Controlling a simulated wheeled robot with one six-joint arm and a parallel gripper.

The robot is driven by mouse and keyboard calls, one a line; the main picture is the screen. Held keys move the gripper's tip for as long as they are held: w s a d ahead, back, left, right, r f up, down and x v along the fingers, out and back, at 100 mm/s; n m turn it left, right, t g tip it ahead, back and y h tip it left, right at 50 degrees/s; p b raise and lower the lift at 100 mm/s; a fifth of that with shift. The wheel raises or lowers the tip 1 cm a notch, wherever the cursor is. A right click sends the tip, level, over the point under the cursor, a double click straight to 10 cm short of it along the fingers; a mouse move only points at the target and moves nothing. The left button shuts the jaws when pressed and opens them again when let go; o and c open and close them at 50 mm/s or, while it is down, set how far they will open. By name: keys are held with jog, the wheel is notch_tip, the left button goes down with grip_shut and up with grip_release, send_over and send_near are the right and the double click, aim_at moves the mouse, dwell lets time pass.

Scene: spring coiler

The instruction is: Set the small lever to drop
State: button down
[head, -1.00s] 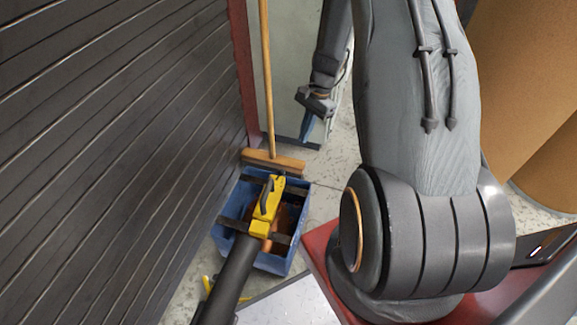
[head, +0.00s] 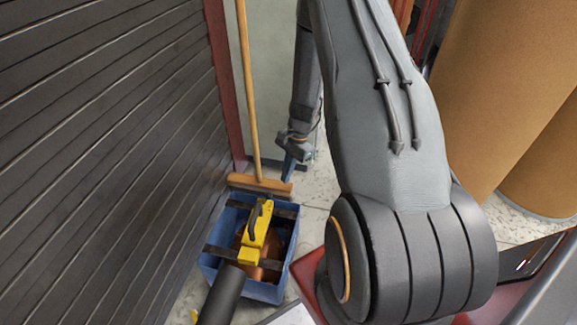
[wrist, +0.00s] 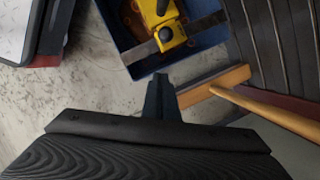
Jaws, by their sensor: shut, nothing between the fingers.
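A yellow block (head: 257,240) with a small dark lever (head: 254,216) sits at the end of a thick dark tube, over a blue bin (head: 211,272). The lever's marked positions cannot be read. In the wrist view the yellow block (wrist: 157,13) and the dark lever (wrist: 162,7) are at the top edge, partly cut off. My gripper (head: 289,170) is shut and empty, beyond the bin and above the floor. Its dark fingers (wrist: 159,85) point toward the bin in the wrist view, apart from the block and lever.
A broom (head: 258,185) stands upright behind the bin, close to my gripper. A dark slatted wall (head: 110,150) runs along the left. Dark straps (head: 232,254) cross the bin. Large brown drums (head: 500,90) stand at right. Some speckled floor (head: 315,222) is free right of the bin.

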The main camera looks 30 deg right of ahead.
aim_at(269, 198)
jog(key=a, duration=0.1)
jog(key=a+f, duration=0.1)
jog(key=a, duration=0.1)
jog(key=s+a+f+b, duration=0.1)
jog(key=shift+a, duration=0.25)
jog(key=shift+r+p, duration=0.1)
jog(key=shift+p, duration=0.2)
